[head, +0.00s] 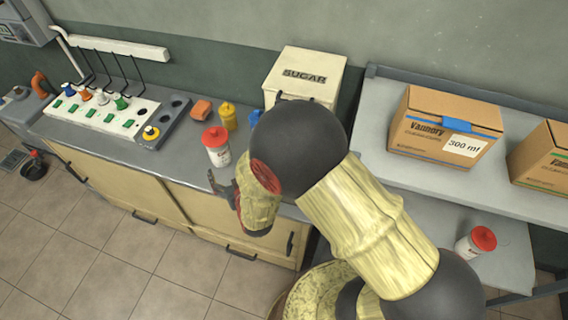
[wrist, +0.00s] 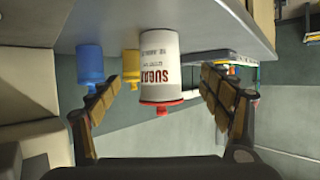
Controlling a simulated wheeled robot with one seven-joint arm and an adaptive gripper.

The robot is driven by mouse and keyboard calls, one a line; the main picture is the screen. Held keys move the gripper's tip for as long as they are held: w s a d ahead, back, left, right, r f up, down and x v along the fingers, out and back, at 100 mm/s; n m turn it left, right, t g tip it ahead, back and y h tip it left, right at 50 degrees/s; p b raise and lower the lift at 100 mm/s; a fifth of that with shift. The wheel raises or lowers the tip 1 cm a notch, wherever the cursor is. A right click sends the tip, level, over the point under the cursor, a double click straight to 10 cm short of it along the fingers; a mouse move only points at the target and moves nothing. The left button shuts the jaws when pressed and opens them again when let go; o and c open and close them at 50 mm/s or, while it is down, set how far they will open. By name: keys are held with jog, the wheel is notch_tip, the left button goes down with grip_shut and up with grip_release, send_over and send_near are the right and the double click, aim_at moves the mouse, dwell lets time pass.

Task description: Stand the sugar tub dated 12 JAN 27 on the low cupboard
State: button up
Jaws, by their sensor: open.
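A white sugar tub (head: 217,152) with a red lid stands upright on the low cupboard (head: 185,165), near its front edge. In the wrist view, which is upside down, this tub (wrist: 159,62) shows red SUGAR lettering; its small date line is too blurred to read surely. My gripper (wrist: 166,82) is open, with one finger on each side of the tub in that view and no clear contact. In the head view my gripper (head: 222,183) is just in front of the tub, partly hidden by my arm.
A cream SUGAR box (head: 303,75) is behind. A switch panel (head: 105,115) fills the left. Cartons (head: 443,130) sit on the right upper shelf.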

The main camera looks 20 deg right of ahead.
jog(key=s+d+r+g, duration=0.1)
jog(key=d+r+g, duration=0.15)
jog(key=r, duration=0.65)
jog(key=s+d+r+g, duration=0.1)
jog(key=s+d+r, duration=0.15)
jog(key=r, duration=0.65)
jog(key=s+d+r+g, duration=0.1)
jog(key=s+d+r, duration=0.2)
jog(key=s, duration=0.4)
jog(key=s+d+r+m+g+h, duration=0.1)
jog(key=s+d+r+g, duration=0.1)
jog(key=s+d, duration=0.3)
jog(key=s+d+r+g, duration=0.1)
jog(key=s+d+r, duration=0.3)
jog(key=s, duration=0.6)
jog(key=shift+s+r+h, duration=0.3)
jog(key=shift+r, duration=0.1)
